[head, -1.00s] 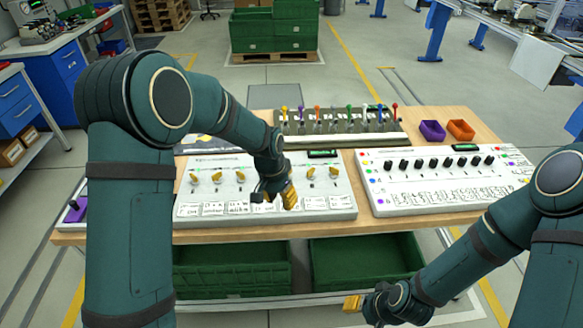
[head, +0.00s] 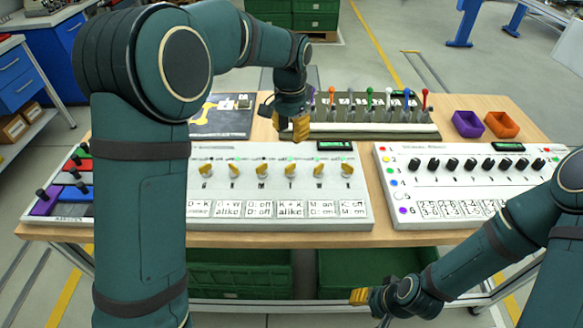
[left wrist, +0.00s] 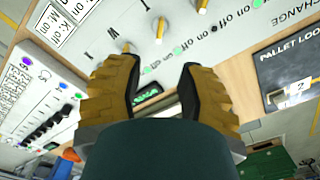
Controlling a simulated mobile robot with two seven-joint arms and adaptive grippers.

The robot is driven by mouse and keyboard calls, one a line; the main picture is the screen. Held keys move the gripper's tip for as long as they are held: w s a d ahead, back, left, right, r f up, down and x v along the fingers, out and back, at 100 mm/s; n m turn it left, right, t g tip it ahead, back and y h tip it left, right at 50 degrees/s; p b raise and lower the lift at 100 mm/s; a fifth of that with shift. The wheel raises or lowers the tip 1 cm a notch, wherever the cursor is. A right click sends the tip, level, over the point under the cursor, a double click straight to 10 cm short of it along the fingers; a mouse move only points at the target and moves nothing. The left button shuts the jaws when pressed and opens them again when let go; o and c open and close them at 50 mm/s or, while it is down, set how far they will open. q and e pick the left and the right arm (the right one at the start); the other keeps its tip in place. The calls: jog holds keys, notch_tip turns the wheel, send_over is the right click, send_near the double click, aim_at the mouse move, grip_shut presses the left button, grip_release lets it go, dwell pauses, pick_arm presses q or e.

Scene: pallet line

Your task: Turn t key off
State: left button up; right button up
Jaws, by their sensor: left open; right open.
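A white panel (head: 280,152) on the table carries a row of yellow keys (head: 262,170), with letters, on/off marks and green lights; it also shows in the left wrist view (left wrist: 180,50). The letters are small, so I cannot tell surely which key is T. In the wrist view one key (left wrist: 160,28) lies just past the fingertips. My left gripper (head: 293,128) is open and empty, over the panel's back edge, apart from the keys. It shows close up in the wrist view (left wrist: 160,78). My right gripper (head: 358,297) is open and low before the table.
A rack of colored levers (head: 348,115) stands behind the panel. A white panel with black knobs (head: 440,185) is at right, with purple (head: 467,125) and orange bins (head: 502,125) behind it. A slider box (head: 75,190) is at left. Green crates (head: 240,280) sit below.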

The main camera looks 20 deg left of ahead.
aim_at(290, 165)
pick_arm(q)
notch_tip(290, 165, down, 13)
jog(key=b, duration=0.2)
jog(key=shift+s+r+b, duration=0.1)
jog(key=shift+r+b, duration=0.1)
jog(key=shift+b, duration=0.15)
grip_shut()
